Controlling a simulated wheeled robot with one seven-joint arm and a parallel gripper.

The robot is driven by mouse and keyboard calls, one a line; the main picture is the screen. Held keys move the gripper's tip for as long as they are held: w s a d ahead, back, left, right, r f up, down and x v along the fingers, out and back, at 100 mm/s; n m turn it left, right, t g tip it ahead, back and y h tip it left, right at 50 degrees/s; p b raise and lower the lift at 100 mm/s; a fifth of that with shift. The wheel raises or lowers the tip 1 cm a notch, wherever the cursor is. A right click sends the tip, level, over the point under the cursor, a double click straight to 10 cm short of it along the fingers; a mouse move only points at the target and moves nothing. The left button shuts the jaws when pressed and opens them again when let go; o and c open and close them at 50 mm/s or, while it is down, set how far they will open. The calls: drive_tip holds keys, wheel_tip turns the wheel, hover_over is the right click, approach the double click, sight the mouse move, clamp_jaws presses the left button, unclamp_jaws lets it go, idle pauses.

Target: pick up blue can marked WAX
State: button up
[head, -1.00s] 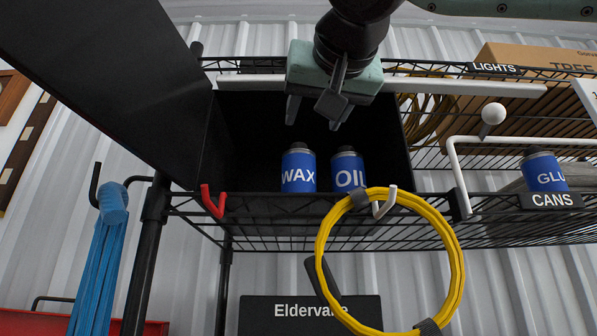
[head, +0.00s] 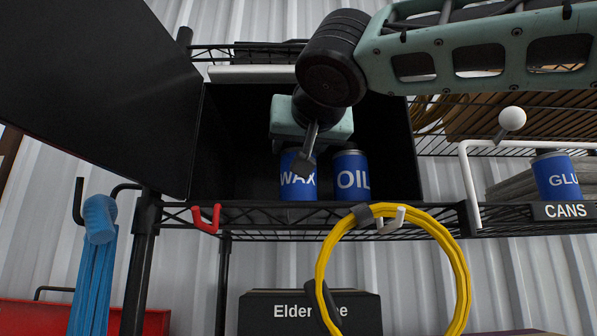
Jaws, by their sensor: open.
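The blue can marked WAX (head: 293,188) stands upright inside a black open-fronted box (head: 398,150) on the wire shelf. A blue can marked OIL (head: 351,181) stands close to its right. My gripper (head: 302,160) is inside the box opening, pointing down at the WAX can. One dark finger shows in front of the can and covers part of its upper right label. The other finger is hidden. The jaws are open, and whether they touch the can cannot be told.
A raised dark panel (head: 95,85) fills the upper left. A red hook (head: 206,219), a white hook with a yellow cable coil (head: 459,275) and blue straps (head: 95,265) hang along the front. A GLU-marked can (head: 556,178) and a white rail (head: 466,180) are at right.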

clamp_jaws()
drive_tip(key=shift+r, duration=0.1)
